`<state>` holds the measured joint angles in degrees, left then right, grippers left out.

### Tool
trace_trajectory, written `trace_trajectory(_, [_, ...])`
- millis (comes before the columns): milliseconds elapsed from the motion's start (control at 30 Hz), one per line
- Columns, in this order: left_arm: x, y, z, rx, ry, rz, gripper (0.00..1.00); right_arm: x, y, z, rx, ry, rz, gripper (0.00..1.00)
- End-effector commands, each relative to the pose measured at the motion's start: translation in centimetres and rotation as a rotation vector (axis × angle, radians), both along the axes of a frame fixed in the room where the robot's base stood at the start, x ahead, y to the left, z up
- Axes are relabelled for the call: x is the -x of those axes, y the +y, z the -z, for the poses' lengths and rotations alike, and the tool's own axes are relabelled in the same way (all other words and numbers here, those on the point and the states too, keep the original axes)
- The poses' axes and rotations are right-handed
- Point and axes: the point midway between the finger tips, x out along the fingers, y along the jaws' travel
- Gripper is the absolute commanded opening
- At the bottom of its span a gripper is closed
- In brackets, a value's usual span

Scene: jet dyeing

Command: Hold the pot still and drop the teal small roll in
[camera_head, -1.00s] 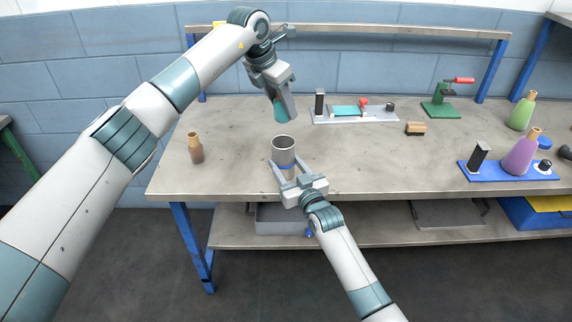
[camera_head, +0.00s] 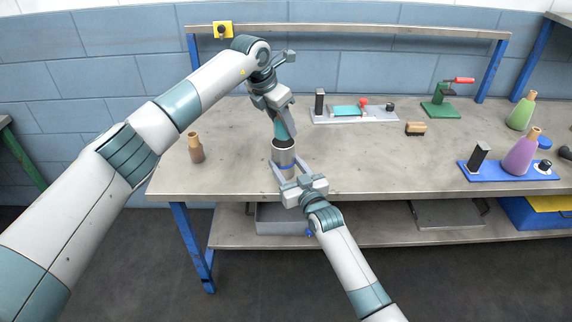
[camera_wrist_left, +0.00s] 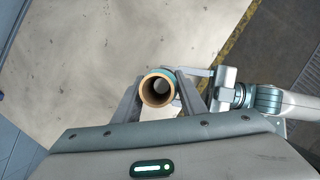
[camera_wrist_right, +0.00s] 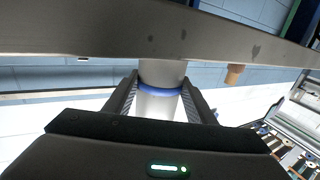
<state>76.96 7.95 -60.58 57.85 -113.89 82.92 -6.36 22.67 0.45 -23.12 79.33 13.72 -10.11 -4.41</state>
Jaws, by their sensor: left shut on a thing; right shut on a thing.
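The grey metal pot (camera_head: 284,156) stands upright on the workbench near its front edge. My right gripper (camera_head: 284,172) is shut around the pot from the front; in the right wrist view the pot (camera_wrist_right: 160,103) sits between its fingers. My left gripper (camera_head: 284,110) is shut on the teal small roll (camera_head: 281,130) directly above the pot. The roll's lower end is at the pot's mouth; how far inside it is I cannot tell. In the left wrist view the roll's brown open end (camera_wrist_left: 157,90) shows between the fingers and largely hides the pot.
A brown bottle (camera_head: 195,148) stands at the left of the bench (camera_head: 240,182). A blue tray with a purple bottle (camera_head: 521,155) is at far right.

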Motion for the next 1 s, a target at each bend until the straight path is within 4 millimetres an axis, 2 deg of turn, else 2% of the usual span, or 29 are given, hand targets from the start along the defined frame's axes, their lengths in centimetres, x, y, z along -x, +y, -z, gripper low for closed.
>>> trace_trajectory(500, [0.0,0.0,2.9,-0.001,0.001,0.0,0.15,0.0,0.0,0.0,0.0,0.0,0.0,0.22])
trace_trajectory(867, [0.0,0.1,3.4,-0.003,0.002,-0.001,0.15,0.0,0.0,-0.1,0.0,-0.002,-0.001,0.22])
trace_trajectory(900, [0.0,0.1,3.4,-0.003,0.002,-0.001,0.47,0.0,0.0,-0.1,0.0,-0.002,-0.001,0.22])
trace_trajectory(967, [0.0,0.1,3.4,-0.003,0.002,-0.001,0.6,0.0,0.1,-0.1,0.0,-0.002,-0.001,0.22])
trace_trajectory(1000, [0.1,0.1,3.5,-0.004,0.004,-0.001,0.6,0.0,0.1,-0.1,0.0,-0.002,-0.001,0.22])
